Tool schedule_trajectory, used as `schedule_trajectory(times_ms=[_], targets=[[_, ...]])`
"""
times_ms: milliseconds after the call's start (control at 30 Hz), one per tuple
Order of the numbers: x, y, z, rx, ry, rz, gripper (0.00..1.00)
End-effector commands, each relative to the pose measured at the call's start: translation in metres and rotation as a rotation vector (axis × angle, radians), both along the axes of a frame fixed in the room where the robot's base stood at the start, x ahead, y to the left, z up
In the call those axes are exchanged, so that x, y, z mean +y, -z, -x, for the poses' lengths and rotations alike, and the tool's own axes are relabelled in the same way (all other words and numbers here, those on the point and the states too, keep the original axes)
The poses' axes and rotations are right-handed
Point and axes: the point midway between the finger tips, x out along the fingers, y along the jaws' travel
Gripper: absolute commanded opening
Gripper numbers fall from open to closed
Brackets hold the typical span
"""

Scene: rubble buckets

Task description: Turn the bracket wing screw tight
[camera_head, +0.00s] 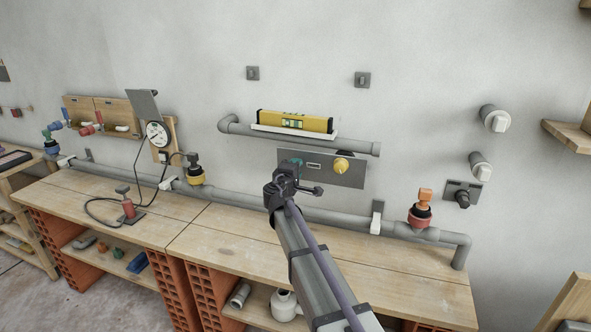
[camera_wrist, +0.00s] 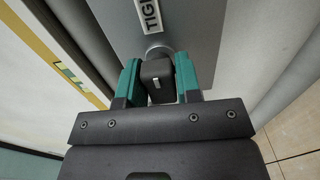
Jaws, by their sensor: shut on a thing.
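The wing screw (camera_wrist: 157,70) is a dark block-shaped handle with a small white mark, standing out from a grey bracket plate (camera_wrist: 185,25). A white label (camera_wrist: 150,14) beginning "TIG" is partly visible on the plate. My gripper (camera_wrist: 159,84) has its two teal fingers on either side of the screw and is shut on it. In the head view, my gripper (camera_head: 293,166) is at the left part of the wall plate (camera_head: 350,174) and hides the screw there.
A yellow knob (camera_head: 342,165) sits on the plate's right part. A yellow spirit level (camera_head: 295,121) rests on a white holder above, by a grey pipe (camera_head: 360,147). A lower pipe (camera_head: 335,216) runs along the wooden bench (camera_head: 225,235). An orange-handled valve (camera_head: 421,208) stands at right.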

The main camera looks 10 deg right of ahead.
Motion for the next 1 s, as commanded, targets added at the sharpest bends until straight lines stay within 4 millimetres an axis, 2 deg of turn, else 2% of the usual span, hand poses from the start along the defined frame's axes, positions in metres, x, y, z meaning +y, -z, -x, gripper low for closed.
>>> schedule_trajectory(times_ms=[33, 67, 267, 567, 667, 900, 1000], targets=[[0.000, 0.000, 0.001, 0.000, 0.001, -0.002, 0.08], [0.000, 0.000, 0.001, 0.000, 0.001, -0.001, 0.34], [0.000, 0.000, 0.000, 0.000, 0.000, 0.000, 0.53], [0.003, 0.000, 0.006, 0.000, -0.001, 0.000, 0.53], [0.011, 0.000, 0.022, 0.000, -0.003, 0.000, 0.53], [0.040, 0.000, 0.075, 0.000, -0.003, 0.000, 0.53], [0.048, 0.000, 0.089, 0.000, -0.001, 0.000, 0.53]])
